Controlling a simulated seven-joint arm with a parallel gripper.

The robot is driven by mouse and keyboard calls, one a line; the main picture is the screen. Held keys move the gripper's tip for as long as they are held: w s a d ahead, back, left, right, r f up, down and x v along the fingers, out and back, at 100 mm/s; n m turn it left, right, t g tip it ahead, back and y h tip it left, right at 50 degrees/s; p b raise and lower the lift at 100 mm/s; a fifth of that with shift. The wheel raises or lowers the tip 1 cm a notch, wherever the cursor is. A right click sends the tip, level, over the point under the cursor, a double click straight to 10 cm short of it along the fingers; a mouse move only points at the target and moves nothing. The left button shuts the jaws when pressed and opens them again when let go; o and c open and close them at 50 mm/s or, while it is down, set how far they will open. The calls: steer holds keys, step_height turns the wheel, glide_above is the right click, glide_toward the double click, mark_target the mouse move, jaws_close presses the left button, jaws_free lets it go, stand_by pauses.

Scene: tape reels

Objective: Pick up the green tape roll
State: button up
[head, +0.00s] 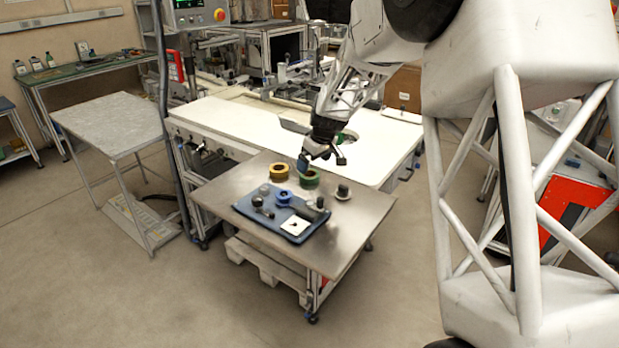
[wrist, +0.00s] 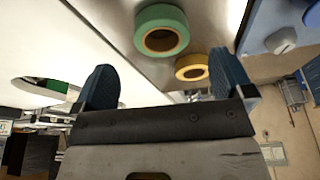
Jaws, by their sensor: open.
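The green tape roll (head: 309,180) lies on the metal table, close to my gripper (head: 322,158) in the head view. In the wrist view the green tape roll (wrist: 161,31) is at the top, ahead of my gripper (wrist: 165,82) and apart from it. The two blue fingers are spread wide with nothing between them. A yellow tape roll (head: 279,172) lies left of the green one in the head view. It also shows in the wrist view (wrist: 192,67), beside the green roll.
A blue tray (head: 243,207) on the metal table (head: 345,223) holds a blue reel (head: 284,197), dark parts and a white card. A dark knob on a pale disc (head: 343,191) stands right of the green roll. The table's front right is clear. A white workbench (head: 225,122) stands behind.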

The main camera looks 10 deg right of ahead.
mark_target(310, 172)
steer(key=shift+x, duration=2.55)
steer(key=shift+a, duration=0.1)
steer(key=c, duration=1)
steer(key=shift+r, duration=5)
